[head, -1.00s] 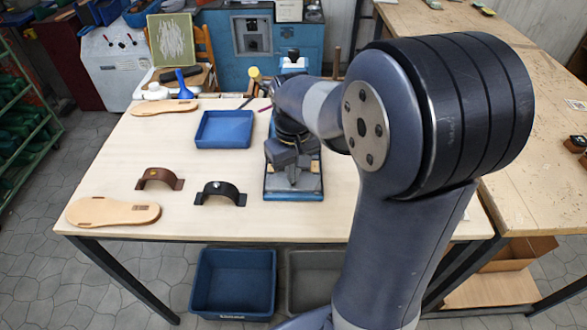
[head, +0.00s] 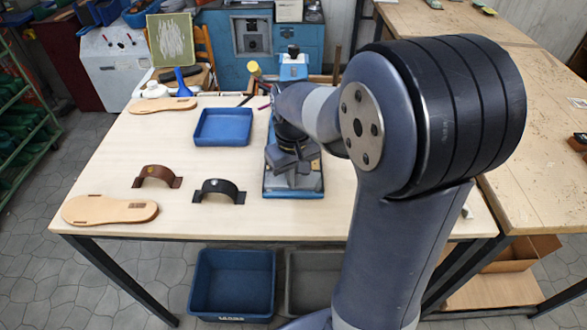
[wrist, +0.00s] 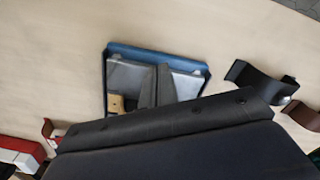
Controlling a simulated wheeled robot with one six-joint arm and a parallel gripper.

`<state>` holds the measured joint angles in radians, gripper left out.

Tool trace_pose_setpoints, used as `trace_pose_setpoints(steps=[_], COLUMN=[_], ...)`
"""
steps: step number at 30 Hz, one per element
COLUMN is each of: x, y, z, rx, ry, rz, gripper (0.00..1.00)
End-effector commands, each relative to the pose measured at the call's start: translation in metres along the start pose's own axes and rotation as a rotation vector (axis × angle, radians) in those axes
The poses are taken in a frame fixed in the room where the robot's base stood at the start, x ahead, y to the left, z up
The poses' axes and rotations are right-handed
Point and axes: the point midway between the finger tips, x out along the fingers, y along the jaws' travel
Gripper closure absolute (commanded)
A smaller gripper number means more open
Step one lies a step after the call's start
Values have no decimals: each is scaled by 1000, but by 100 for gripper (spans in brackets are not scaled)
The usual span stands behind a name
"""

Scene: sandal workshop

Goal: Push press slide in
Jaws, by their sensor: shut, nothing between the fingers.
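The press (head: 293,193) stands on the table with a blue base and a grey slide plate. A blue press head (head: 293,66) shows behind my arm. My gripper (head: 288,166) is shut and empty, low over the front part of the press. The wrist view shows the blue-edged press base (wrist: 157,50) with two grey plates and a small wooden block (wrist: 116,103). My gripper's fingers (wrist: 156,86) are dark and close together over the plates. My arm hides the middle of the press, and I cannot tell whether the fingertips touch the slide.
A blue tray (head: 223,127) lies left of the press. A brown strap (head: 157,176), a black strap (head: 219,191) and a sandal sole (head: 110,210) lie at the front left. Another sole (head: 162,105) and a blue brush (head: 181,82) lie farther back. The table (head: 260,220) is bare in front.

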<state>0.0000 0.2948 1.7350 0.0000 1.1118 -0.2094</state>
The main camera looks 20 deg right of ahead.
Motion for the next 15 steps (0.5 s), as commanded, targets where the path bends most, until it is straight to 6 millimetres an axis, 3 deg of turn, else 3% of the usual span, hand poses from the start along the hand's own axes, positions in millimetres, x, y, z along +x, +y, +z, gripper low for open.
trace_pose_setpoints(steps=[9,15], x=[18,17], y=[0,2], z=[0,-3], rx=[0,0], ry=[0,-1], rz=[0,0], gripper=[100,100])
